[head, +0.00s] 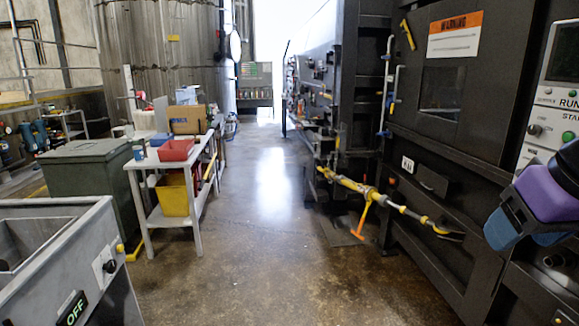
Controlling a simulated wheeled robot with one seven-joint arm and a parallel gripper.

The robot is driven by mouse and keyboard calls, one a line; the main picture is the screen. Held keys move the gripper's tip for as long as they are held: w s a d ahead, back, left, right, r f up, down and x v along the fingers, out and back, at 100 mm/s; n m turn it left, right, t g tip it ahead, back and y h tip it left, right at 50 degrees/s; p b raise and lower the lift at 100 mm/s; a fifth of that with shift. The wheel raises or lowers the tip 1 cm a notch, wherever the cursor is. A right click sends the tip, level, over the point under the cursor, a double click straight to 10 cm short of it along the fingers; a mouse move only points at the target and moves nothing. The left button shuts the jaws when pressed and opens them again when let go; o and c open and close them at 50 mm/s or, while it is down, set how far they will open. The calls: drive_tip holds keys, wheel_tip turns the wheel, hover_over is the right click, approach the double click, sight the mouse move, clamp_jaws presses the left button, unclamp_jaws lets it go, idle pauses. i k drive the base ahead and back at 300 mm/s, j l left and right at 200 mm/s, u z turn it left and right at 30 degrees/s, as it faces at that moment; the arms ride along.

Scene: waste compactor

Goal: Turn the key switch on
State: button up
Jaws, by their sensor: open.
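A control panel (561,78) stands at the right edge, cut off by the frame. On it, a small round silver and dark switch (534,130) looks like a key switch; its setting is too small to read. A green button (568,136) sits beside it, near the words RUN and START. At the left, a grey metal unit has a dark rotary switch (110,266) above a lit OFF sign (73,309). My gripper (512,217), purple and blue with dark parts, is below the right panel. It appears empty and apart from both switches; its tips are hard to make out.
The dark compactor (440,85) with a warning label fills the right side. A yellow rod with an orange handle (363,218) sticks out from it. A white table (144,205) with bins and a green container (88,185) stand left. The floor (262,240) between is clear.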

sight(533, 129)
drive_tip(key=z, duration=1.25)
